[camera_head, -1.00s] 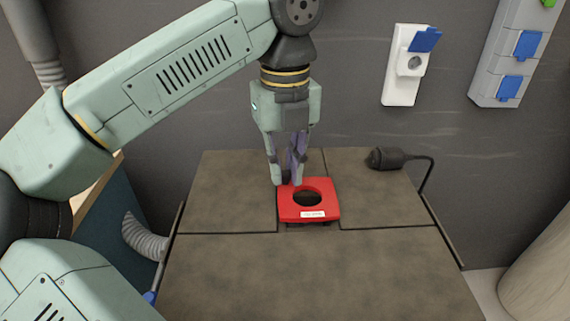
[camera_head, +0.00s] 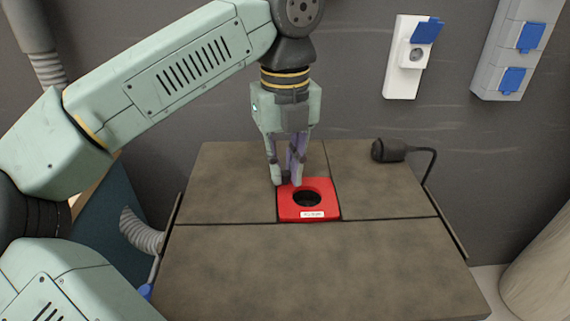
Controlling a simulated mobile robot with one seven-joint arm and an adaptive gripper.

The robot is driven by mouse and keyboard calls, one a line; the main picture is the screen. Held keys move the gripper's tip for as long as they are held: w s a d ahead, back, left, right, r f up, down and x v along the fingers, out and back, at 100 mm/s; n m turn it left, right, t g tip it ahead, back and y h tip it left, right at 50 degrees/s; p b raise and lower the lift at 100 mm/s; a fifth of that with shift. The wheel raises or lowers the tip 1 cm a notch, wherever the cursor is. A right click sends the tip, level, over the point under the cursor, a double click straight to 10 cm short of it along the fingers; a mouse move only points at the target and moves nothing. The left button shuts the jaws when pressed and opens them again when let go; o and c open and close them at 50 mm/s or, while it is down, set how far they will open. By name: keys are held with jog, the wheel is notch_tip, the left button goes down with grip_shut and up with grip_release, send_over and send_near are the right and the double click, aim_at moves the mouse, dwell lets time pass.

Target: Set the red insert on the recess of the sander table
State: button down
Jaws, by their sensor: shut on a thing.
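The red insert (camera_head: 308,214) is a square plate with a round hole and a small white label on its front edge. It lies in the recess of the sander table (camera_head: 320,265), and looks about level with the brown top. My gripper (camera_head: 286,184) points down at the insert's back left edge and is shut on it. The fingers hide that back edge. The recess is covered by the insert, so its floor shows only as dark through the hole.
A black lamp-like head on a bent stalk (camera_head: 390,151) stands at the table's back right. A grey ribbed hose (camera_head: 140,231) is at the left side. A white socket (camera_head: 408,62) is on the wall behind. The table's front is clear.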

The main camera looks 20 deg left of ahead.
jog(key=shift+f, duration=0.25)
jog(key=c, duration=1.5)
grip_release()
